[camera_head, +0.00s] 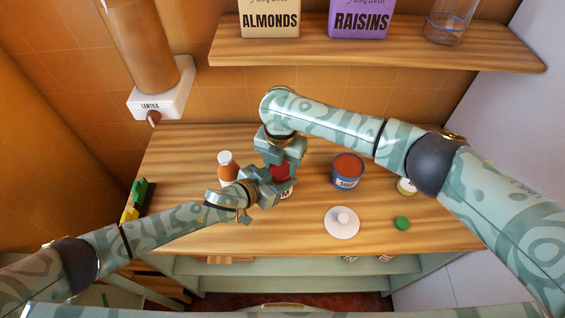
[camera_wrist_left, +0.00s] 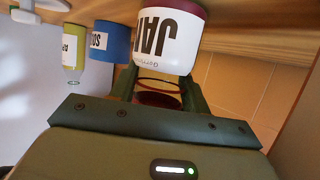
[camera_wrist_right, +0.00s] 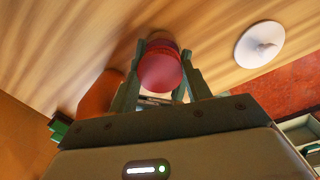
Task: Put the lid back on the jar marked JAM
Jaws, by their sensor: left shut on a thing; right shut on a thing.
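The jar marked JAM (camera_head: 287,193) is on the table, mostly hidden by my grippers. In the left wrist view the jar (camera_wrist_left: 165,42) appears upside down, with a white label and dark red contents. My left gripper (camera_head: 262,184) is shut on it from the left, fingers beside its upper part (camera_wrist_left: 158,95). My right gripper (camera_head: 279,160) reaches down from above. It is shut on a round red lid (camera_head: 280,172), seen between its fingers in the right wrist view (camera_wrist_right: 160,70). The lid is over the jar; I cannot tell if it is seated.
An orange bottle (camera_head: 227,170) with a white cap stands close left. A blue soup pot (camera_head: 347,172), a yellow jar (camera_head: 407,187), a white knobbed lid (camera_head: 341,223) and a green cap (camera_head: 402,224) are to the right. A shelf (camera_head: 380,54) hangs above. The table's front left is fairly clear.

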